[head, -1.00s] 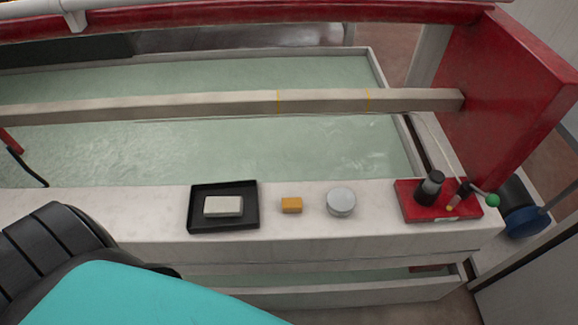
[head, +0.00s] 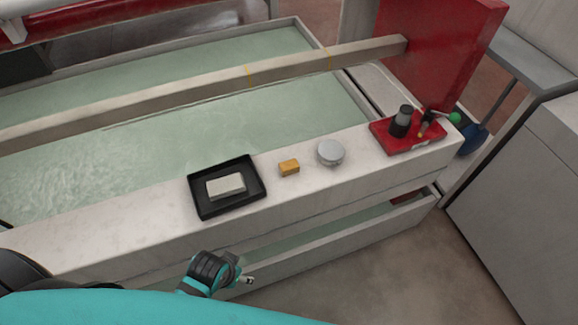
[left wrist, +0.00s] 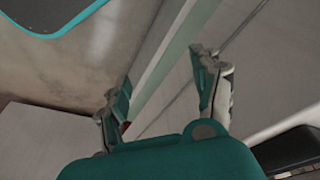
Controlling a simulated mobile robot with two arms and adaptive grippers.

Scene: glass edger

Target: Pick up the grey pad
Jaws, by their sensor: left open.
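A pale grey rectangular pad (head: 226,185) lies flat inside a shallow black tray (head: 205,212) on the machine's pale front ledge. Nothing covers it in the head view. My left gripper (head: 242,274) is in front of the ledge, below and nearer than the tray, apart from the pad. In the left wrist view my left gripper (left wrist: 160,76) is open, with nothing between its fingers. I cannot make out the pad in that view. My right gripper is not in view.
On the ledge (head: 110,226), an orange block (head: 289,168), a round grey disc (head: 330,152) and a red tray (head: 385,140) with a dark bottle stand to the right. Greenish water (head: 190,125) fills the basin behind, crossed by a beam (head: 200,92). A grey cabinet (head: 530,190) stands right.

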